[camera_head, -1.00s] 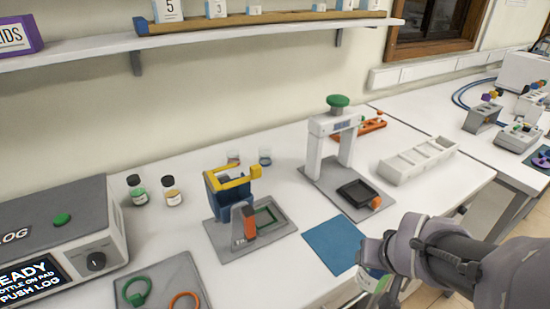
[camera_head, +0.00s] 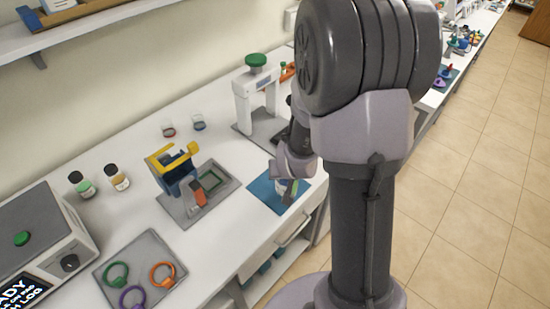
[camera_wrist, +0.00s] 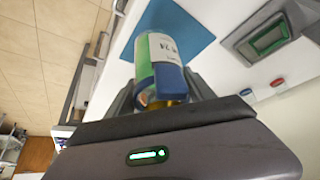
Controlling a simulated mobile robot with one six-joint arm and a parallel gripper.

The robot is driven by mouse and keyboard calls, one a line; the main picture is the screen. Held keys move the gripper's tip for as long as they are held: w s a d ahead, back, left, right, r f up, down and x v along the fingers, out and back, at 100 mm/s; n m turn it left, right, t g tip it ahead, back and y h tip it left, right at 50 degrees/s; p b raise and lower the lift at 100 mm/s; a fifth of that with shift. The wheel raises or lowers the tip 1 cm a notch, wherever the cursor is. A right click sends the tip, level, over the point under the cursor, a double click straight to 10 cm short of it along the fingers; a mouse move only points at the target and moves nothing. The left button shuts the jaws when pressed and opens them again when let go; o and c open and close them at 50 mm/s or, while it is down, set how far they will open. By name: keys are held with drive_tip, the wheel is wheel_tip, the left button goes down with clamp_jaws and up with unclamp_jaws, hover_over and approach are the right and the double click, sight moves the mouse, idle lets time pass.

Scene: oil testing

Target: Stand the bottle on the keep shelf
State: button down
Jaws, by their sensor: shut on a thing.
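The bottle (camera_wrist: 158,60) has a green and white label with blue on it and some amber showing near the jaws. In the wrist view my gripper (camera_wrist: 160,100) is shut on it, with a finger on each side. In the head view my gripper (camera_head: 291,172) is at the blue mat, and a small part of the bottle (camera_head: 287,192) shows below it. I cannot tell whether the bottle touches the mat. A white wall shelf (camera_head: 88,20) crosses the upper left; whether it is the keep shelf is not clear.
The blue mat (camera_head: 262,190) lies at the bench's front edge. Near it stand a blue and yellow fixture (camera_head: 175,165) and a white press with a green knob (camera_head: 245,95). Two small bottles, glass cups, coloured rings and a grey logger (camera_head: 40,235) are further left.

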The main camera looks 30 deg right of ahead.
drive_tip(key=w+f+b, duration=0.1)
drive_tip(key=w+f, duration=0.3)
drive_tip(key=w, duration=0.1)
drive_tip(key=shift+f, duration=0.2)
drive_tip(key=shift+r, duration=0.25)
drive_tip(key=shift+f, duration=0.2)
drive_tip(key=shift+c, duration=1.8)
unclamp_jaws()
